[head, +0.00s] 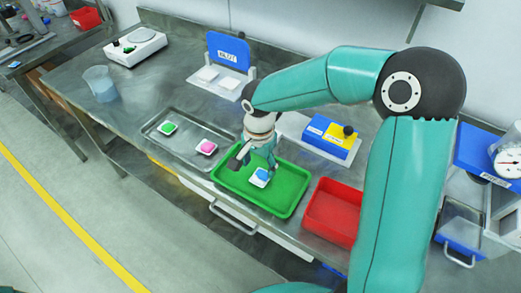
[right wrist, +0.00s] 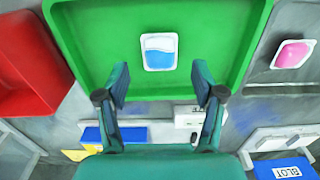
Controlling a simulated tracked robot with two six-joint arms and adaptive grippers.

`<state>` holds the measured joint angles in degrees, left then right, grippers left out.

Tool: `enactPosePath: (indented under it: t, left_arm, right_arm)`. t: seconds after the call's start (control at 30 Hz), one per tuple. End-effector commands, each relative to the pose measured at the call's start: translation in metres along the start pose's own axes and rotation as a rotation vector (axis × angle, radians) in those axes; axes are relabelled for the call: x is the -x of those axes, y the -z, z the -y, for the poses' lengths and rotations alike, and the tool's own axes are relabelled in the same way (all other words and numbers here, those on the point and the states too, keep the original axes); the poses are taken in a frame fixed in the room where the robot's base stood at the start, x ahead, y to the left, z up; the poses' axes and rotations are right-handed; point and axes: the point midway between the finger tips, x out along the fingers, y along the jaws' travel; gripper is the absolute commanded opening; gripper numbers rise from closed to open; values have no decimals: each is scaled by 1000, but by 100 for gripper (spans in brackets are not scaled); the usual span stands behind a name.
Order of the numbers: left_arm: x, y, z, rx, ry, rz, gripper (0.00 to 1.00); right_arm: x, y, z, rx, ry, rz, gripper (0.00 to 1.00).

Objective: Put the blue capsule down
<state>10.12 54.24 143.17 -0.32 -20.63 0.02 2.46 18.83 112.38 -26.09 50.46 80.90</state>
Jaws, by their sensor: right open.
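The blue capsule (head: 262,176), a small white square pod with a blue filling, lies in the green tray (head: 228,185). My right gripper (head: 255,160) is open, over the tray beside the capsule. In the right wrist view its fingers (right wrist: 160,86) are spread wide with nothing between them, and the capsule lies beyond the tips, apart from them. My left gripper is not in view.
A metal tray (head: 188,125) holds a green pod (head: 168,128) and a pink pod (head: 206,147). A red tray (head: 333,210) stands right of the green one. A blue-and-yellow box (head: 330,137) and a blue-backed stand (head: 229,52) are behind. A clear beaker (head: 100,83) stands left.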

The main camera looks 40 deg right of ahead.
Motion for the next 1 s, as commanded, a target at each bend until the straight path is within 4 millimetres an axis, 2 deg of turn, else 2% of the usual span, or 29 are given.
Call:
enactPosePath:
  t: [0.1, 0.2, 0.4, 1.0]
  left_arm:
    - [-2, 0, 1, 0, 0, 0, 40]
    - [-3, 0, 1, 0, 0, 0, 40]
    - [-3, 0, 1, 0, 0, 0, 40]
    - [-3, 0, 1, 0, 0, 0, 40]
  right_arm:
    - [25, 0, 1, 0, 6, -3, 68]
    - [42, 0, 1, 0, 4, -2, 68]
    - [61, 0, 0, 1, 1, 0, 68]
    - [63, 0, 0, 0, -1, 0, 68]
